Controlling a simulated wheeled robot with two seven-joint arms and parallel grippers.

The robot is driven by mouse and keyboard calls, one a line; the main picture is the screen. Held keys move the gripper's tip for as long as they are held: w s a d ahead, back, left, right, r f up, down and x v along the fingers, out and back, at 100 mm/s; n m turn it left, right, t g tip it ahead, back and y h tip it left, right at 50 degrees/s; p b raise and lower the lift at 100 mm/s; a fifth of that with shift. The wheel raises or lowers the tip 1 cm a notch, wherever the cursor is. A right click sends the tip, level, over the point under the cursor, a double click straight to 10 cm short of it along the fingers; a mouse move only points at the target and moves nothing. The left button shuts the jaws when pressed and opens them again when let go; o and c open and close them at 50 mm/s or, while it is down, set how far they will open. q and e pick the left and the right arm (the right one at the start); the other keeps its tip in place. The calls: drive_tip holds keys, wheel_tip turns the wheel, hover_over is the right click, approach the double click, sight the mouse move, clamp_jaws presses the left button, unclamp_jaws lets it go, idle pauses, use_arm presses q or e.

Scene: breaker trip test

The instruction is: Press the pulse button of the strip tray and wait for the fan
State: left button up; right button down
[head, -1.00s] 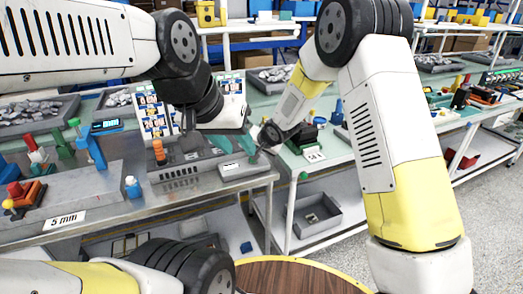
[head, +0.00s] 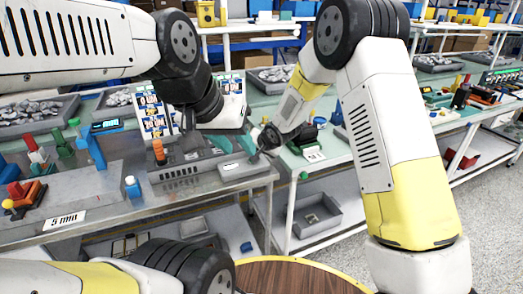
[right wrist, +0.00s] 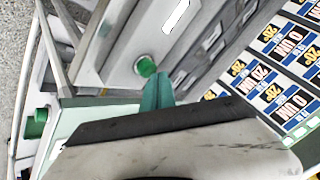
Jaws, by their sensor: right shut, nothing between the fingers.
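A grey box with a white label (head: 243,169), seemingly the strip tray, sits at the right end of the metal bench. In the right wrist view a round green button (right wrist: 146,66) stands out from its end. My right gripper (right wrist: 157,78) is shut and empty, its teal tips right beside the button; I cannot tell whether they touch it. In the head view its fingers are hidden near the box. My left gripper (head: 235,145) hangs above the box with its two teal fingers apart, open and empty. I cannot make out a fan.
A slotted grey unit (head: 185,172) with an orange knob stands left of the box. Another green button (head: 303,176) is on the neighbouring table's edge. Printed cards (head: 152,118) stand behind. Both arms crowd this spot.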

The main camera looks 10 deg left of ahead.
drive_tip(key=shift+f, duration=0.55)
idle(0.5)
drive_tip(key=shift+r, duration=1)
drive_tip(key=shift+r, duration=2.5)
